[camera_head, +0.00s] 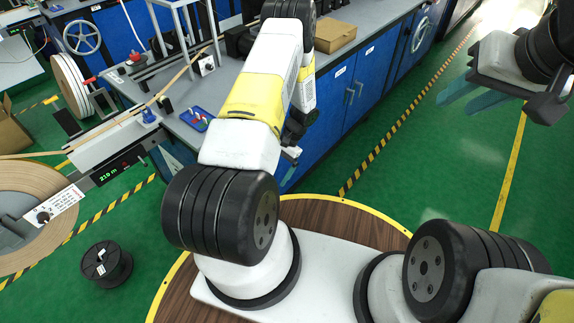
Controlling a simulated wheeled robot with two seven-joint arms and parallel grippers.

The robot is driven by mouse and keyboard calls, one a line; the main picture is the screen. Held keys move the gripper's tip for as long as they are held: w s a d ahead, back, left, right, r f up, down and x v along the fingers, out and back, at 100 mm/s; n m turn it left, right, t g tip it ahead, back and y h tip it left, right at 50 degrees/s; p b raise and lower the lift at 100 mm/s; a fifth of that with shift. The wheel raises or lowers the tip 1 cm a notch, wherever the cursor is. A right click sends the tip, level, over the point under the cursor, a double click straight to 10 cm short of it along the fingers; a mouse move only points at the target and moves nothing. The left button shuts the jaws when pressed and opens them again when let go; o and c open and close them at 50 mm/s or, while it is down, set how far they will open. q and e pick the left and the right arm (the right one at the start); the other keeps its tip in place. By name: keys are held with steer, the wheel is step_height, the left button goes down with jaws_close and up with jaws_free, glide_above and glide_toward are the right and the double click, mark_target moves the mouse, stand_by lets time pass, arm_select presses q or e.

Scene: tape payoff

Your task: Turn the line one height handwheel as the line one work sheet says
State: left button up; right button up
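A pale spoked handwheel (82,37) stands at the upper left in front of a blue cabinet. A second pale handwheel (420,33) is on the blue cabinet front at the upper right. I cannot tell which belongs to line one, and no readable work sheet shows. My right gripper (475,95) hangs over the green floor at the upper right, its two dark teal fingers apart and empty, well away from both wheels. My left arm reaches up the middle.
A grey-topped bench (190,133) with blue doors runs across the back, carrying a cardboard box (321,37) and a blue tray (196,118). A large tape roll (30,205), a display (108,174) and a black spool (106,264) are at left. Floor at right is clear.

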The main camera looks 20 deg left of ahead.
arm_select(q)
steer(key=shift+v, duration=2.7)
steer(key=c, duration=0.5)
steer(key=shift+w+d+r, duration=0.1)
steer(key=shift+w+r, duration=0.3)
steer(key=shift+r, duration=0.45)
steer(key=shift+w+r, duration=0.4)
steer(key=shift+r, duration=0.5)
steer(key=shift+c, duration=0.3)
